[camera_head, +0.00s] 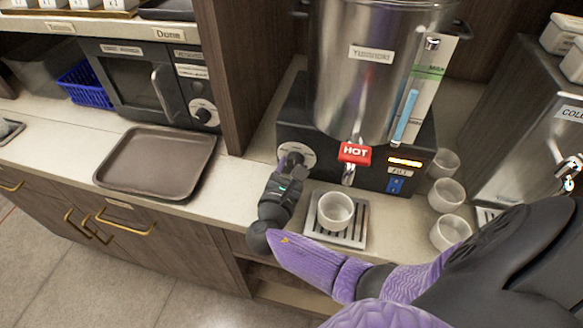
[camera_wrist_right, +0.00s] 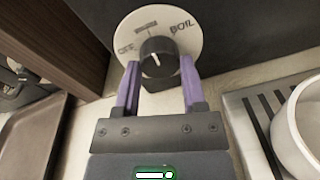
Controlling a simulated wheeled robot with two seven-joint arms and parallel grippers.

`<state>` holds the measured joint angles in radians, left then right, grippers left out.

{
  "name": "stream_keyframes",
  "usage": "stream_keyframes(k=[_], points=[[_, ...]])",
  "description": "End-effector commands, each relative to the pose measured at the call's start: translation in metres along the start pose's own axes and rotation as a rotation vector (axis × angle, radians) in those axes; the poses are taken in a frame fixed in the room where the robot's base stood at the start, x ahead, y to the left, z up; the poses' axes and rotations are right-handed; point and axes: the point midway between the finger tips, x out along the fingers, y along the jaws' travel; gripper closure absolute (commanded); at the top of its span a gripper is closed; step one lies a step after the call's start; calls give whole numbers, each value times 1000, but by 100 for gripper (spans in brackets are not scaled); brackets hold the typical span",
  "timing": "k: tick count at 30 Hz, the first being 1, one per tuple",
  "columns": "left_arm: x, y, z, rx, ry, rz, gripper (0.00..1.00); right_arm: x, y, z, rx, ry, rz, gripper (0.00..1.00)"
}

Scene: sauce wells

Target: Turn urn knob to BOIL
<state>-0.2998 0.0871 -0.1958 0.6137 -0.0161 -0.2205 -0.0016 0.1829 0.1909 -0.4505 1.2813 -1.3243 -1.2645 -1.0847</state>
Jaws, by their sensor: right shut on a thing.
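The urn (camera_head: 360,90) is a steel cylinder on a black base with a red HOT tag. Its dark knob (camera_wrist_right: 157,56) sits on a pale round dial (camera_wrist_right: 188,28) that reads OFF at the left and BOIL at the right, with a small label at the top. The knob's white mark points roughly upward, between OFF and BOIL. My right gripper (camera_wrist_right: 160,82) has its purple fingers on either side of the knob and is shut on it. In the head view, my right gripper (camera_head: 290,172) reaches the dial at the base's left and hides much of the knob. My left gripper is not in view.
A white cup (camera_head: 336,211) stands on the drip tray (camera_head: 350,238) just right of my right gripper. Several more cups (camera_head: 447,197) stand farther right. A brown tray (camera_head: 155,165) lies on the counter at left, and a wooden panel (camera_head: 235,75) rises left of the urn.

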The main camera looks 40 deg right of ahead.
Motion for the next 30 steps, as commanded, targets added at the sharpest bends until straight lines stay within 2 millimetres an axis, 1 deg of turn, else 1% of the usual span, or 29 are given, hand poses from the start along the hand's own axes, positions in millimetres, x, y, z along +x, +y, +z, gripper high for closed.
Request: stream_keyframes(k=[11, 18, 24, 30], points=[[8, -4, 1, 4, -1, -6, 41, 0, -1, -1, 354, 20, 21, 100], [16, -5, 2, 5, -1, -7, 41, 0, -1, -2, 578, 32, 34, 100], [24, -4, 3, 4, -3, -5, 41, 0, -1, -1, 741, 41, 44, 100], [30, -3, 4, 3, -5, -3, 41, 0, -1, -1, 864, 47, 51, 100]])
